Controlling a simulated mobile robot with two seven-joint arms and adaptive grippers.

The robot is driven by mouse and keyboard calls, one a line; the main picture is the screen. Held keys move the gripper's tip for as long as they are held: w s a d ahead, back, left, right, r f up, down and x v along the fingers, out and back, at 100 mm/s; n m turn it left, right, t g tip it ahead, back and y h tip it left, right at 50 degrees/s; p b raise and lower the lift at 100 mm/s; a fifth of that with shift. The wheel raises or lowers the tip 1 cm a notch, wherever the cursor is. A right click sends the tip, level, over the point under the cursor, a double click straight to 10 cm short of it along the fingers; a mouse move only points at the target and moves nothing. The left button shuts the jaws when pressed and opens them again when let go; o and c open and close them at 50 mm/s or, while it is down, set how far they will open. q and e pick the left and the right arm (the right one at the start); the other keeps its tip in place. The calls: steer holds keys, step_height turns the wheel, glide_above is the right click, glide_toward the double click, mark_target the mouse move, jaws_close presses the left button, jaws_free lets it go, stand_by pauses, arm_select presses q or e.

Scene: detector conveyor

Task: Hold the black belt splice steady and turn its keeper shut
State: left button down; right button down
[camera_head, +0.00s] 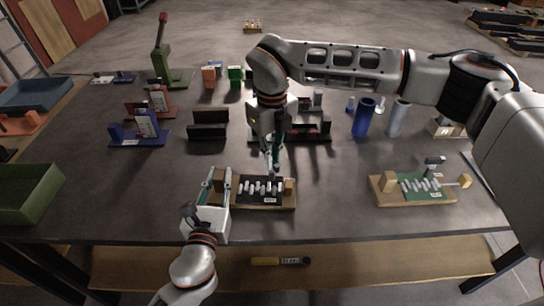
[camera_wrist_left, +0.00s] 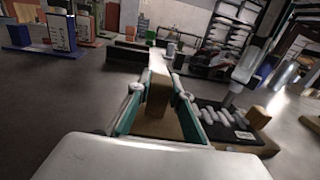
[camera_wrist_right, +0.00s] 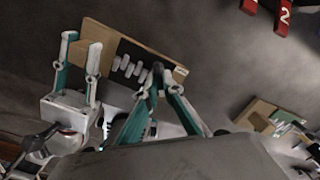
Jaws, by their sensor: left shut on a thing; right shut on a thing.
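The black belt splice (camera_head: 261,197) lies on a wooden board with a row of grey links and a wooden block at each end. It also shows in the left wrist view (camera_wrist_left: 222,130) and the right wrist view (camera_wrist_right: 135,57). My left gripper (camera_head: 219,178) is shut on the left wooden end block (camera_wrist_left: 158,98), with a finger on each side. My right gripper (camera_head: 274,172) comes down from above with its fingertips together at the splice's far edge. It is shut on the keeper, which its fingers mostly hide; the keeper's turn angle cannot be told.
A similar green splice (camera_head: 428,187) on a wooden base stands to the right. Blue and grey cylinders (camera_head: 363,117), dark holders (camera_head: 208,125) and a green press (camera_head: 168,66) stand further back. A green bin (camera_head: 30,194) is at the left edge. The tabletop between the two splices is clear.

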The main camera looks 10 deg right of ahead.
steer(key=m, duration=0.4)
steer(key=shift+m, duration=1.8)
steer(key=c, duration=2.2)
jaws_free()
step_height(320, 180, up, 12)
steer(key=shift+r, duration=0.1)
